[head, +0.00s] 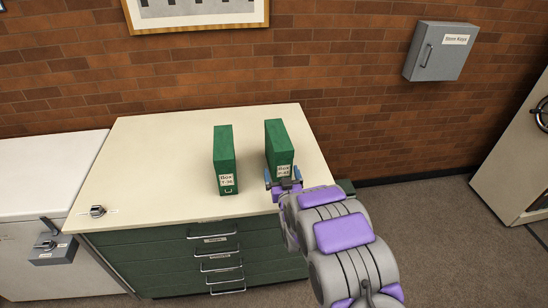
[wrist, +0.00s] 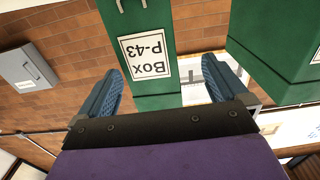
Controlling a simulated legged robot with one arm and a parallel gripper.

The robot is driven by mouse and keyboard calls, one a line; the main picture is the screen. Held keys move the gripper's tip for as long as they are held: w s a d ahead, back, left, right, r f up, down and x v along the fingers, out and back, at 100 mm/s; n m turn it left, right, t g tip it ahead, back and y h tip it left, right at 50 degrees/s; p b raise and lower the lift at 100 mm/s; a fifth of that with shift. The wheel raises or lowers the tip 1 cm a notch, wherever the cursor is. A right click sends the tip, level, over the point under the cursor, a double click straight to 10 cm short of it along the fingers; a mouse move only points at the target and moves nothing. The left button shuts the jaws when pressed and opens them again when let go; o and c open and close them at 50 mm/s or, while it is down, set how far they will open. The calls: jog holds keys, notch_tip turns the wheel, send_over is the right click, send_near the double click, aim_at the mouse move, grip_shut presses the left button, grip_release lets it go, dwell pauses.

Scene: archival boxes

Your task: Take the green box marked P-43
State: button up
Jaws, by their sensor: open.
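The green box marked P-43 (head: 276,137) stands upright on the cabinet's cream top, the right one of two green boxes. In the wrist view the box (wrist: 153,18) appears upside down, its white label reading "Box P-43". My gripper (head: 283,174) is at the box's front face, partly covering its lower front. The wrist view shows my gripper (wrist: 163,75) open, with one blue finger to each side of the box and gaps between. I cannot tell how far the fingertips reach past the front face.
A second green box (head: 223,150) stands just left, label seemingly P-36; it also shows in the wrist view (wrist: 268,62). The cream top (head: 150,160) is clear to the left, except a small metal item (head: 97,211). A brick wall (head: 340,90) is behind.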

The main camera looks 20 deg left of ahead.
aim_at(281, 167)
jog(key=shift+w+d+r, duration=0.25)
jog(key=shift+w+d, duration=0.2)
jog(key=shift+w+d+r, duration=0.2)
jog(key=shift+w+d, duration=0.25)
jog(key=a, duration=0.1)
jog(key=w+a+b, duration=0.1)
jog(key=a, duration=0.1)
jog(key=w+a, duration=0.1)
jog(key=shift+a+f, duration=0.2)
jog(key=shift+w, duration=0.4)
jog(key=shift+w+d+b, duration=0.1)
jog(key=shift+w+b, duration=0.2)
jog(key=shift+w, duration=0.25)
jog(key=shift+w+d, duration=0.1)
jog(key=shift+w, duration=0.2)
jog(key=shift+s+r, duration=0.15)
jog(key=shift+r, duration=0.05)
jog(key=shift+a+f, duration=0.2)
jog(key=shift+a, duration=0.25)
jog(key=c, duration=0.4)
jog(key=shift+d+r, duration=0.1)
jog(key=shift+d, duration=0.25)
jog(key=c, duration=0.7)
jog(key=shift+a, duration=0.2)
grip_shut()
